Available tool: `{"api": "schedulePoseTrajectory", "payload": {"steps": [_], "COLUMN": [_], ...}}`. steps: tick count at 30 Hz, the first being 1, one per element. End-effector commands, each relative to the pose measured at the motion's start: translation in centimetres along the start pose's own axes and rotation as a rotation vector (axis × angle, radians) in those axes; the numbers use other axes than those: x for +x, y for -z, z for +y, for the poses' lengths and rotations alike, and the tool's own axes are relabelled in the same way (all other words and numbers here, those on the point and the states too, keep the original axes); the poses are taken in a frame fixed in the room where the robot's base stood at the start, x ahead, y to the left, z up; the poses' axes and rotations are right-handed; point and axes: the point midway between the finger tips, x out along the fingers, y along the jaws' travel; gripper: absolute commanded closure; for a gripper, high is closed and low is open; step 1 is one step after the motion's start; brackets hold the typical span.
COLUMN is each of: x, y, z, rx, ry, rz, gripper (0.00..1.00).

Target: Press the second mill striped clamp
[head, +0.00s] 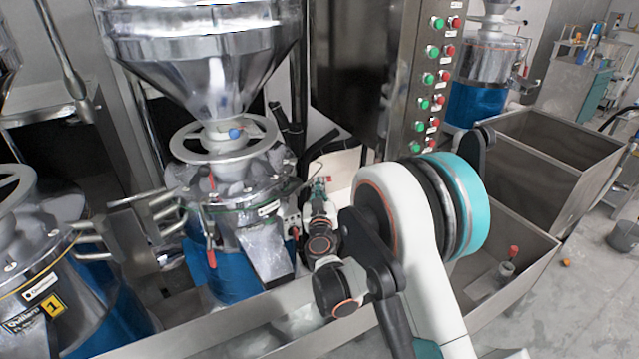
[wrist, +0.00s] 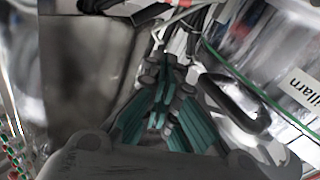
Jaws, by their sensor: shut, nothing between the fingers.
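The second mill (head: 240,225) stands at centre left, with a steel hopper, a handwheel and a blue lower body. A red-handled clamp (head: 210,250) hangs on its front left side. Another small red-tipped part (head: 295,232) shows at its right side, close to my arm. I cannot make out stripes on either. My gripper (head: 320,185) is at the mill's right side, small and partly hidden by my wrist. In the wrist view my gripper's teal fingers (wrist: 166,75) are together and empty, beside a metal loop handle (wrist: 238,105). I cannot tell whether they touch anything.
A mill labelled 1 (head: 50,290) stands at the left. A control column (head: 425,90) with green and red buttons rises behind my arm. Steel troughs (head: 540,150) lie to the right. Open floor (head: 590,290) shows at the lower right.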

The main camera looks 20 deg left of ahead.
Motion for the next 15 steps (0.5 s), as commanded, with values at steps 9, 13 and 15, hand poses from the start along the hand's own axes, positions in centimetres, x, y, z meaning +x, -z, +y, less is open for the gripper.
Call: {"api": "schedulePoseTrajectory", "payload": {"steps": [9,13,15], "x": [5.5,8.0,9.3], "y": [-0.2,-0.2,-0.2], "z": [0.0,0.0,0.0], "rx": [0.000,0.001,0.001], "ry": [-0.001,-0.001,0.000], "rz": [0.000,0.000,0.000], "gripper": [1.00,1.00,1.00]}}
